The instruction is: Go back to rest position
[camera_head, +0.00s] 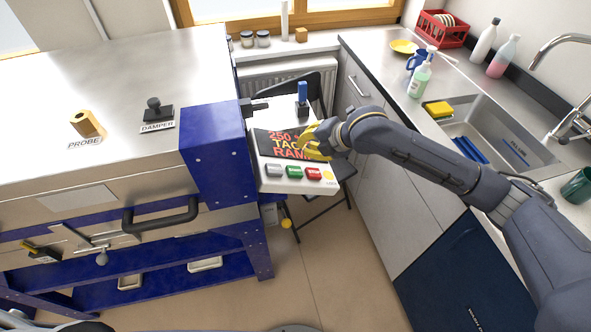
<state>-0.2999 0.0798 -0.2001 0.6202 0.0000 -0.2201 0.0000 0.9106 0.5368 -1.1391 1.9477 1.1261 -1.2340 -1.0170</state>
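My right arm comes in from the right edge. Its yellow-fingered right gripper (312,143) is in front of the kiln's control panel (270,183), and hides part of the display (283,146). I cannot tell whether it touches the panel, or whether its fingers are open or shut. No held object shows. The display reads "250", "TACK" and "RAMP" in part. Below it are grey, green and red buttons and a yellow one at the right end. My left gripper is not in view.
The kiln (110,75) with blue sides fills the left, with a probe plug (87,124), a damper knob (155,108) and a front handle (160,216). The counter at right holds a sink (490,130), bottles and a dish rack (442,28). Open floor lies between.

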